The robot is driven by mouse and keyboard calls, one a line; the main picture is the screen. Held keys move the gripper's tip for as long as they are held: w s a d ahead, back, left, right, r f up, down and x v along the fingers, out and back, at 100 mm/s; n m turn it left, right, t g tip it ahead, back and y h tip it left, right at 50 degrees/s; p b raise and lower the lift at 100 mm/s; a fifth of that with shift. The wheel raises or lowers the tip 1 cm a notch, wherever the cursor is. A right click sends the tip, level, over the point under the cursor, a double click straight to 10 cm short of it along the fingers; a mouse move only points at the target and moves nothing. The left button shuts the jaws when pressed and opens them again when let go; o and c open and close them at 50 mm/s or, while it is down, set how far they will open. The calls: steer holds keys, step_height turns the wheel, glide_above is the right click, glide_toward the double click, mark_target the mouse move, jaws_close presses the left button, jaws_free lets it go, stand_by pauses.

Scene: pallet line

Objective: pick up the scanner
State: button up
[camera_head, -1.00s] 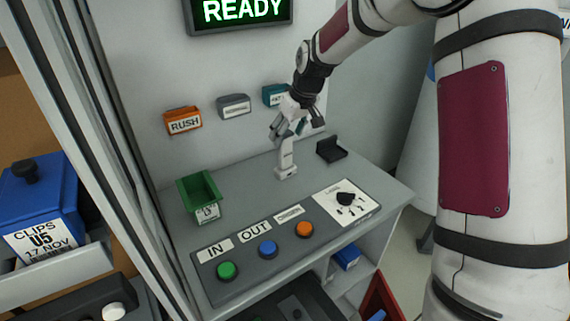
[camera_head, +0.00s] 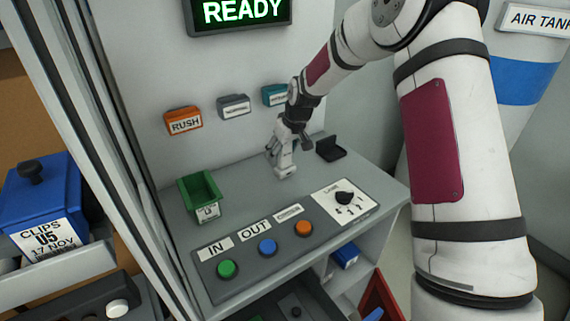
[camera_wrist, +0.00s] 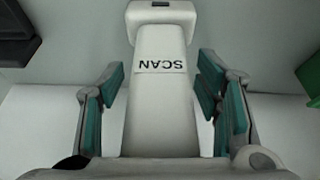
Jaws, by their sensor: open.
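The scanner (camera_wrist: 161,85) is white with the word SCAN on it. In the wrist view it lies between the two teal-padded fingers of my gripper (camera_wrist: 163,105), with a visible gap on each side. In the head view the scanner (camera_head: 285,170) stands on the grey counter, its upper part largely hidden by my gripper (camera_head: 282,147). My gripper is open around it; no finger is seen pressing on it.
A black holder (camera_head: 330,148) sits to the right of the scanner on the counter. A green bin (camera_head: 201,190) stands to the left. A button panel (camera_head: 245,276) with a lane dial (camera_head: 346,198) lies in front. Wall bins (camera_head: 183,121) hang behind.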

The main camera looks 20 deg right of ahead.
jaws_close()
steer(key=shift+r, duration=0.1)
